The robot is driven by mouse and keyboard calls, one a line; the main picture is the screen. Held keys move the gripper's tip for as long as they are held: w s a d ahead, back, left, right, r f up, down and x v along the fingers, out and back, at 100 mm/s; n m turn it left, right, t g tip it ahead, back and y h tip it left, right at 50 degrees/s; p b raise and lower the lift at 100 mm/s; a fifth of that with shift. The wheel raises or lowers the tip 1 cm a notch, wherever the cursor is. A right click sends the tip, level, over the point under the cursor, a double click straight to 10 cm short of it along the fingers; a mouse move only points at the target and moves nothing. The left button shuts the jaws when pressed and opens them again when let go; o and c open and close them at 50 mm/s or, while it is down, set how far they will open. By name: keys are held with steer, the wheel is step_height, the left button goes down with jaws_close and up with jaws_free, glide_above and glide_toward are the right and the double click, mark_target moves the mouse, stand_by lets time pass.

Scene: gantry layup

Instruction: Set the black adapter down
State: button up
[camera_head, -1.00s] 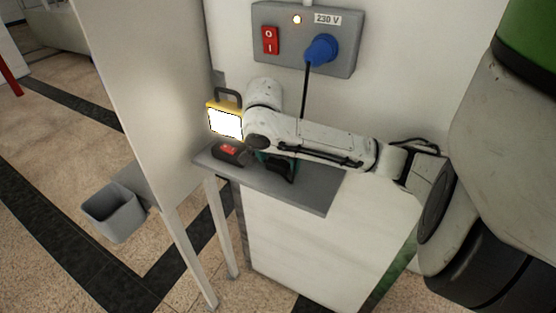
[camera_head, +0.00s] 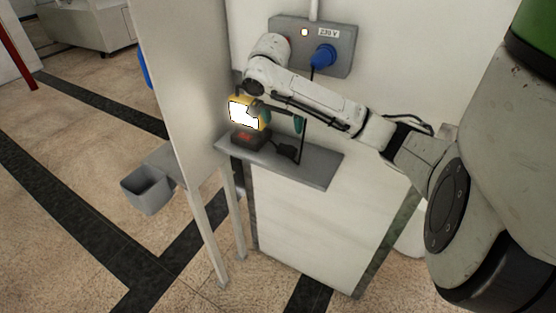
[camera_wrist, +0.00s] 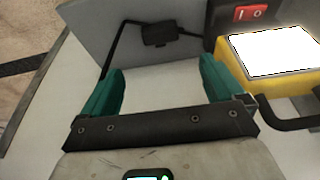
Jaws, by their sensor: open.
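The black adapter (camera_head: 287,150) lies on the grey shelf (camera_head: 318,172), to the right of a black box with a red switch. A black cord runs from it up to the blue plug (camera_head: 323,56). In the wrist view the adapter (camera_wrist: 158,34) lies beyond my fingertips, roughly centred between them, with cord on both sides. My gripper (camera_head: 281,118) is raised above the shelf, apart from the adapter. In the wrist view its two teal fingers (camera_wrist: 160,75) are spread wide with nothing between them.
A bright lamp with a yellow frame (camera_head: 243,113) stands at the shelf's left end near my gripper, and its dark handle (camera_wrist: 285,118) is close to the right finger. The black box with the red switch (camera_head: 248,139) is beside it. The shelf's right part is clear.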

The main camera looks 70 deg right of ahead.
steer(key=w+a+f+n+t+y, duration=0.2)
steer(key=w+a+n+t, duration=0.3)
steer(key=w+a, duration=0.95)
steer(key=w+a+f+n+t+y, duration=0.1)
steer(key=a+f+n, duration=0.2)
steer(key=a, duration=0.6)
steer(key=w+a+f+n+y, duration=0.1)
steer(key=a+f+n+y, duration=0.15)
steer(key=a, duration=0.55)
steer(key=s+a+f+n+g, duration=0.2)
steer(key=s+a+f+n, duration=0.3)
steer(key=s+a+f, duration=0.55)
steer(key=s+d+f+n+g+h, duration=0.1)
steer(key=s+d+f+n, duration=0.1)
steer(key=s, duration=0.5)
steer(key=s+d+f+n+g+h, duration=0.1)
steer(key=s+d+f+n, duration=0.1)
steer(key=s, duration=0.5)
steer(key=shift+s+d+f+h, duration=0.15)
steer(key=shift+d+f+h, duration=0.15)
steer(key=shift+h, duration=0.05)
